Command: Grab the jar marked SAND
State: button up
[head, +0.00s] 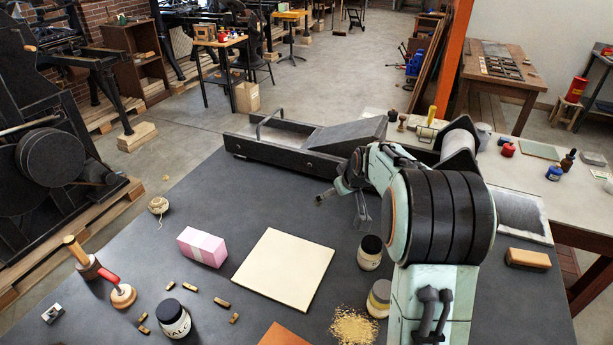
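Three jars stand on the dark table. The dark-lidded jar with a pale label (174,321) at the front left reads TALC. A second dark-lidded jar (370,255) stands right of the cream sheet; I cannot read its label. A third jar (378,300), with a grey and yellowish body, stands in front of it beside a heap of tan grains; no lettering shows, and my arm is close on its right. I cannot tell which jar is marked SAND. My gripper (341,207) is above the table behind the second jar, its fingers apart and empty.
A cream sheet (284,268) lies mid-table, with a pink block (202,246) to its left. Tan grains (354,326) are heaped at the front. Wood-handled tools (110,278) and small wooden pieces lie front left. A press bed (295,144) spans the back.

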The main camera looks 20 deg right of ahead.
aim_at(374, 243)
jog(key=s+d+f+m+g, duration=0.1)
jog(key=d+f, duration=0.2)
jog(key=f, duration=0.1)
jog(key=s+d+f, duration=0.2)
jog(key=f, duration=0.3)
jog(key=s+d+f+m+g, duration=0.1)
jog(key=s+d+f, duration=0.1)
jog(key=d+f, duration=0.1)
jog(key=shift+d+f+m+g, duration=0.3)
jog(key=shift+f, duration=0.55)
jog(key=shift+w+d+f, duration=0.1)
jog(key=shift+d+f, duration=0.05)
jog(key=shift+f, duration=0.15)
jog(key=x, duration=0.5)
jog(key=shift+w+f, duration=0.2)
jog(key=shift+f, duration=0.1)
jog(key=c, duration=1.3)
